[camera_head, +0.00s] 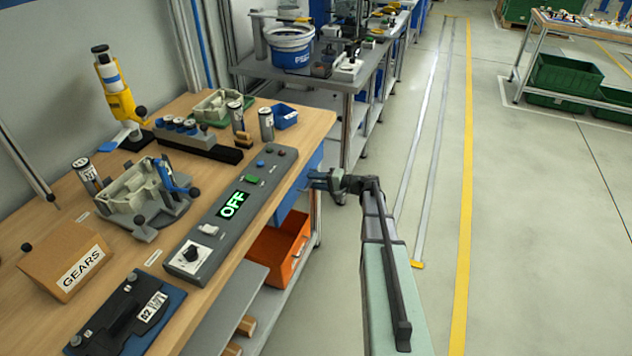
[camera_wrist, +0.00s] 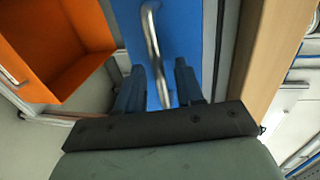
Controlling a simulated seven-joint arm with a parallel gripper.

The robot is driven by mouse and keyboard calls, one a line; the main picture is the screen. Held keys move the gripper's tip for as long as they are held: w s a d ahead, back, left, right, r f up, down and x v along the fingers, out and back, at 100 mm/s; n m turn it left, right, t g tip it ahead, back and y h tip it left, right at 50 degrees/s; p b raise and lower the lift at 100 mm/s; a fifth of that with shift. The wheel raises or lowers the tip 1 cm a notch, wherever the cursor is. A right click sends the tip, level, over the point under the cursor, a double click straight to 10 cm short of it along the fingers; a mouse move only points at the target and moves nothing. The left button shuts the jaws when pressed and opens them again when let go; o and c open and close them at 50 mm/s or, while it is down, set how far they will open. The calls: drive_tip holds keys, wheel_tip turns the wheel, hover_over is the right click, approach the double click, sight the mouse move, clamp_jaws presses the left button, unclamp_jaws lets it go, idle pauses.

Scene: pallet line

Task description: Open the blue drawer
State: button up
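The blue drawer (camera_head: 295,197) is under the right side of the wooden workbench, and its front looks shut. In the wrist view, the blue drawer front (camera_wrist: 190,30) fills the upper middle, with a curved metal bar handle (camera_wrist: 151,32) on it. My gripper (camera_head: 311,181) is beside the drawer front in the head view. In the wrist view, my gripper (camera_wrist: 159,70) is open, with one finger on each side of the handle. A gap shows between the fingers and the bar; I cannot tell whether either touches it. The handle is not clear in the head view.
An orange bin (camera_head: 276,250) sits below the drawer; it also shows in the wrist view (camera_wrist: 65,50). The wooden benchtop (camera_head: 290,112) edge is close above, with a control panel (camera_head: 232,205) reading OFF.

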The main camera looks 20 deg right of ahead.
clamp_jaws()
idle(0.4)
idle(0.4)
